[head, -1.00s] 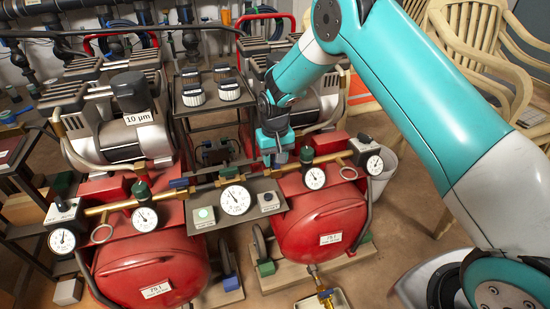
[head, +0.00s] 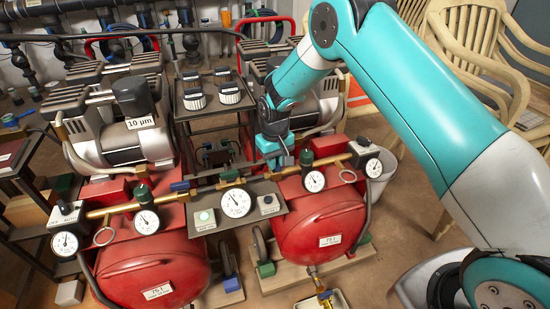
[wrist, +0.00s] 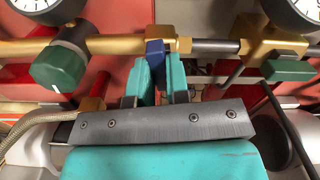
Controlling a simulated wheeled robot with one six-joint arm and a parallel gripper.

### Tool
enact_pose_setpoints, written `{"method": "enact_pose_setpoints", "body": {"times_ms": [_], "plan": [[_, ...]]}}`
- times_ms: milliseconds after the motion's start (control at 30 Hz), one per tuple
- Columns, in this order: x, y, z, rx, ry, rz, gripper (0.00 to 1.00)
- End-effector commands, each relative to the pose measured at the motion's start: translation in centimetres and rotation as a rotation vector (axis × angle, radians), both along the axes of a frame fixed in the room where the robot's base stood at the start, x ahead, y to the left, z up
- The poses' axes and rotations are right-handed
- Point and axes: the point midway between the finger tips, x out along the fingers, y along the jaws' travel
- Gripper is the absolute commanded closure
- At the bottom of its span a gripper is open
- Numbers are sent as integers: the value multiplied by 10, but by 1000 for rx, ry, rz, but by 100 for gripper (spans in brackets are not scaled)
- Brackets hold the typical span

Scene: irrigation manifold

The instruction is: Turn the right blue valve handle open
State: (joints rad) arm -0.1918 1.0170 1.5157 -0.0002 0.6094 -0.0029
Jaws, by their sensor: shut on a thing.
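A brass pipe (wrist: 112,46) crosses the top of the wrist view. A short blue valve handle (wrist: 154,50) sits on it and points towards my gripper. My gripper (wrist: 160,72) has its two teal fingers either side of this handle and is shut on it. The lower end of the handle is partly hidden between the fingers. In the head view my gripper (head: 282,160) is at the right part of the manifold, above the right red tank (head: 318,225).
Round gauges, such as the middle gauge (head: 237,203), line the manifold. Green knobs (wrist: 58,68) flank my gripper closely. The left red tank (head: 150,268) stands beside the right one. Pale chairs (head: 470,50) and a white bucket (head: 384,175) are at the right.

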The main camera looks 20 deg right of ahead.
Motion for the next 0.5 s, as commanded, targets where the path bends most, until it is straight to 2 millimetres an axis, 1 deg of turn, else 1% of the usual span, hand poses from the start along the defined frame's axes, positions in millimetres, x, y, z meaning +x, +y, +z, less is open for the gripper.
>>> {"method": "enact_pose_setpoints", "body": {"times_ms": [33,500], "plan": [[0,0,3,0,1,38,100],[0,0,2,0,1,482,100]]}}
